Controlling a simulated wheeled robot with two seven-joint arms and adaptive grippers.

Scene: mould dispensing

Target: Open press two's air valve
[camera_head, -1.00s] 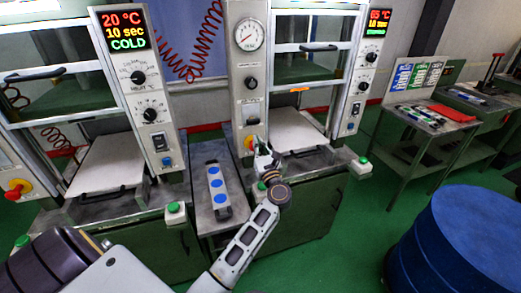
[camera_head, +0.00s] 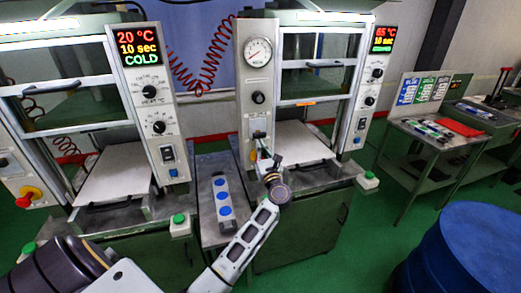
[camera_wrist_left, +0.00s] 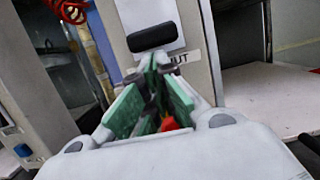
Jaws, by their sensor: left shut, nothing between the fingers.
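Press two is the right-hand press, with a red and green display (camera_head: 383,39) and a grey left column (camera_head: 243,85). On that column a pale plate (camera_head: 258,123) carries a black bar. I take this bar for the air valve's handle; in the left wrist view the black handle (camera_wrist_left: 152,36) lies across, above a partly hidden label ending in "UT" (camera_wrist_left: 184,57). My left gripper (camera_head: 262,149) is in front of the column, just below the plate. Its green-padded fingers (camera_wrist_left: 154,70) are shut and empty, below and apart from the handle in the picture. My right gripper is not in view.
A red thing (camera_wrist_left: 168,123) shows behind the fingers. A grey bench with a blue-buttoned box (camera_head: 222,197) stands between the presses. Press one, with a COLD display (camera_head: 138,46), is left. A blue drum (camera_head: 450,240) stands front right.

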